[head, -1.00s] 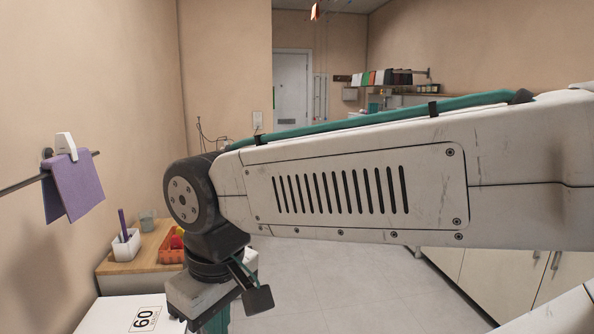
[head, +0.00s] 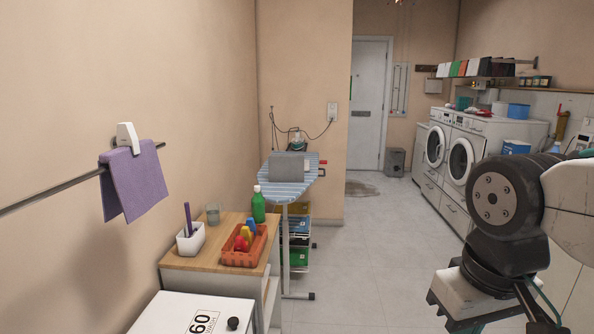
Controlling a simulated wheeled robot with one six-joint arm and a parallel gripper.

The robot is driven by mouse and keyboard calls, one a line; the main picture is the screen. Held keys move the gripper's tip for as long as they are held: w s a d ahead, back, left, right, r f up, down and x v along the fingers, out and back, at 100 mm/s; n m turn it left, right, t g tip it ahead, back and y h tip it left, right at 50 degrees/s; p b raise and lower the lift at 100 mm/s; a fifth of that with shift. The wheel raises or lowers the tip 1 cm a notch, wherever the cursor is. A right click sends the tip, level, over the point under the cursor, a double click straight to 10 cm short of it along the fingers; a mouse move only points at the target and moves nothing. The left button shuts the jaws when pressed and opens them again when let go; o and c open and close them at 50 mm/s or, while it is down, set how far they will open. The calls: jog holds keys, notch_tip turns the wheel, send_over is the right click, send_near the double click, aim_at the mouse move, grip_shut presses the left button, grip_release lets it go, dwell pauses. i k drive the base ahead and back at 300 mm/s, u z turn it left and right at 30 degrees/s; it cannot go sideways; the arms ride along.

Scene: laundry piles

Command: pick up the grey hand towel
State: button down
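A grey folded cloth (head: 286,165), which looks like the grey hand towel, lies on the blue-striped ironing board (head: 283,184) by the wall corner. It is small in the head view, so its folds are unclear. My gripper (head: 500,318) is at the lower right, well to the right of the cloth and much closer to the camera. Its lower part is cut off by the frame edge, so I cannot tell whether it is open or shut. I see nothing held in the visible part.
A purple towel (head: 135,183) hangs with a white clip on a wall rail (head: 50,198). A wooden-topped cabinet (head: 212,257) bears an orange basket (head: 243,247) and a green bottle (head: 258,206). Washing machines (head: 463,158) stand at right. The middle floor (head: 370,250) is clear.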

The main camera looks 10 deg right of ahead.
aim_at(282, 168)
jog(key=z, duration=0.55)
jog(key=i, duration=1.2)
jog(key=z, duration=0.5)
